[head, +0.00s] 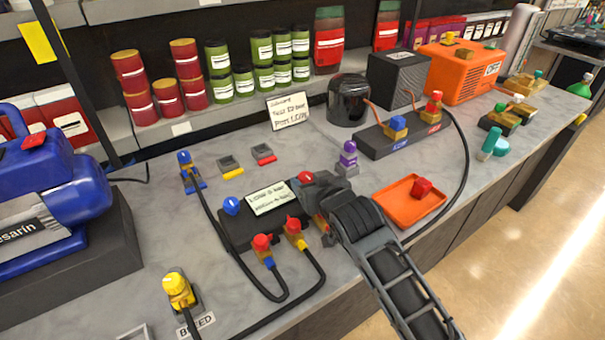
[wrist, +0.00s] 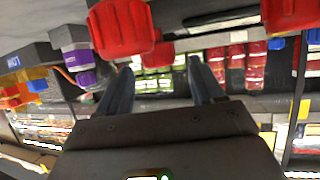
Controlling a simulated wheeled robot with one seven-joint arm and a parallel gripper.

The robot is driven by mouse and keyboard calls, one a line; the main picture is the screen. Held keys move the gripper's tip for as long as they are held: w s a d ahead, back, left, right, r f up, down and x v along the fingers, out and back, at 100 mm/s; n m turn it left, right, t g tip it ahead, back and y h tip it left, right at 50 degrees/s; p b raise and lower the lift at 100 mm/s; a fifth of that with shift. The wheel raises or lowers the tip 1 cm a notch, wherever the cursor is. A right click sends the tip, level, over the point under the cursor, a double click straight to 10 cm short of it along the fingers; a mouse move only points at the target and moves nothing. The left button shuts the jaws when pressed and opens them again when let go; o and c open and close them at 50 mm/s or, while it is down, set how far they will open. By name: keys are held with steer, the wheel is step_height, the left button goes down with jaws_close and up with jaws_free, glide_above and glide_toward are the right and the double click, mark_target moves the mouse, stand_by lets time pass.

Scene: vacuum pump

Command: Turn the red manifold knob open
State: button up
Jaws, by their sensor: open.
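The red manifold knob (head: 305,177) sits at the right end of the dark manifold block (head: 238,236), partly hidden by my gripper (head: 312,198). In the wrist view, which is upside down, a small red knob (wrist: 160,52) that looks like the same one shows between the two spread fingertips (wrist: 160,65). My gripper is open and empty, close to the knob. I cannot tell whether a finger touches it. The blue manifold knob (head: 231,205) is at the block's left end. A written card (head: 270,198) lies on the block.
A purple-topped fitting (head: 348,155) is behind my arm. An orange tray (head: 400,215) with a red piece (head: 421,188) is to the right. A yellow bleed valve (head: 178,288) stands front left.

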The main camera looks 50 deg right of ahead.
mark_target(307, 178)
steer(key=shift+x, duration=2.15)
steer(key=c, duration=1)
steer(key=shift+o, duration=0.2)
